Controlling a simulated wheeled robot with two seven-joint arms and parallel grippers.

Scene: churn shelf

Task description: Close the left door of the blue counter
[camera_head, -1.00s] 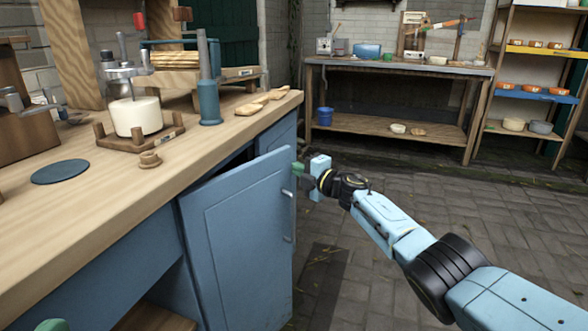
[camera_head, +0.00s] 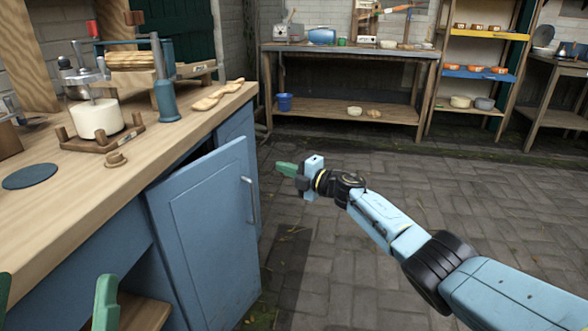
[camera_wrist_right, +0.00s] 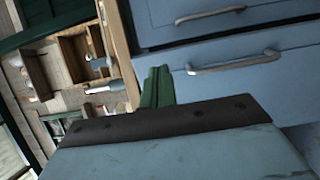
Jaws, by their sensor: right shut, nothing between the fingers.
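The blue counter (camera_head: 128,246) stands at the left with a wooden top. Its left door (camera_head: 205,235) stands ajar, with a dark gap above it, and has a vertical metal handle (camera_head: 250,202) near its free edge. My right gripper (camera_head: 287,170) has its green fingers together, empty, just right of the door's free edge and apart from it in the picture. The fingers also show in the right wrist view (camera_wrist_right: 156,87), beside blue panels with metal handles (camera_wrist_right: 235,62). My left gripper (camera_head: 55,295) shows at the lower left, its green fingers wide apart.
On the countertop are a white jar (camera_head: 96,118) in a wooden stand, a dark disc (camera_head: 30,175) and wooden spoons (camera_head: 215,95). A workbench (camera_head: 345,105) and shelves (camera_head: 470,72) stand at the back. The paved floor (camera_head: 400,180) right of the counter is clear.

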